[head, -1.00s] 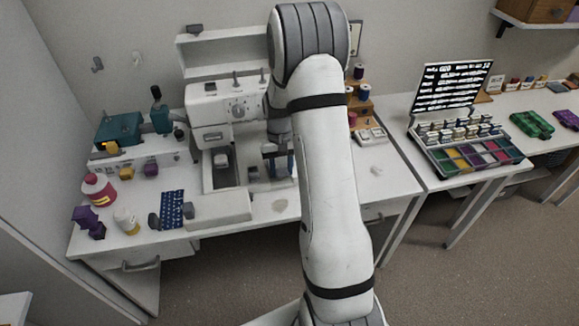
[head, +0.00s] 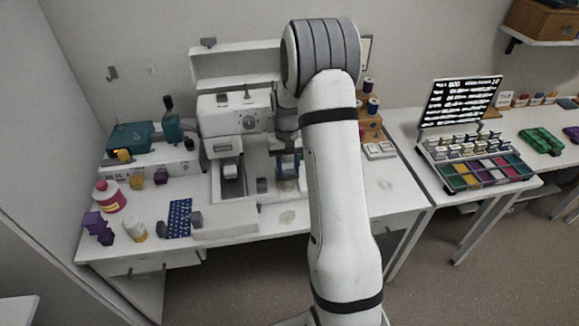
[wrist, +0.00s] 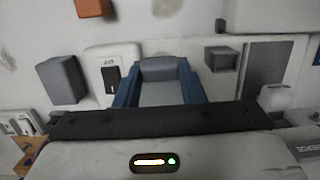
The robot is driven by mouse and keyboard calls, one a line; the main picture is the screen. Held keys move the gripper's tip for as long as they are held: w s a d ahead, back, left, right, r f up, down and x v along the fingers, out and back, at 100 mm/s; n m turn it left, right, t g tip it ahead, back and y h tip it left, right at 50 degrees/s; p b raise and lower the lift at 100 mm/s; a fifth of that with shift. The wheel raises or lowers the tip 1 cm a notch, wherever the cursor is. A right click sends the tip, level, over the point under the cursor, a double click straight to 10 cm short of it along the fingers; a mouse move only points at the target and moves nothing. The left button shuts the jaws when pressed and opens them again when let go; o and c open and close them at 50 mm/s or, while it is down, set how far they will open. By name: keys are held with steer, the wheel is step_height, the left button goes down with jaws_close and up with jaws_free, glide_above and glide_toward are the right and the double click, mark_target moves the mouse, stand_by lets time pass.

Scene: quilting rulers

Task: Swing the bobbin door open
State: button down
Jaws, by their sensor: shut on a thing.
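The white sewing machine (head: 220,125) stands on the left table. My gripper (head: 288,166) is low at the machine's right side, partly behind my own arm. In the wrist view its blue fingers (wrist: 158,88) are closed on the two sides of a grey block (wrist: 161,70). I cannot tell from these views whether this block is the bobbin door's handle. No bobbin door can be clearly made out, and my arm hides part of the machine's right side.
A long white panel (head: 238,218) lies at the machine's front. A thread rack (head: 371,130) stands behind my arm. An open case (head: 452,182) sits on the right table.

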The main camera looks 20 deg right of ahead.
mark_target(288, 168)
steer(key=shift+w+d, duration=0.1)
steer(key=shift+w, duration=0.15)
steer(key=c, duration=1.3)
jaws_free()
steer(key=o, duration=0.4)
steer(key=shift+s, duration=0.1)
steer(key=shift+f, duration=0.1)
steer(key=shift+w+d+r+b, duration=0.1)
steer(key=shift+w+r+b, duration=0.1)
steer(key=shift+r, duration=1.8)
steer(key=shift+w+d+r+b, duration=0.1)
steer(key=shift+w+r+b, duration=0.1)
steer(key=shift+r, duration=1.8)
steer(key=shift+c, duration=0.2)
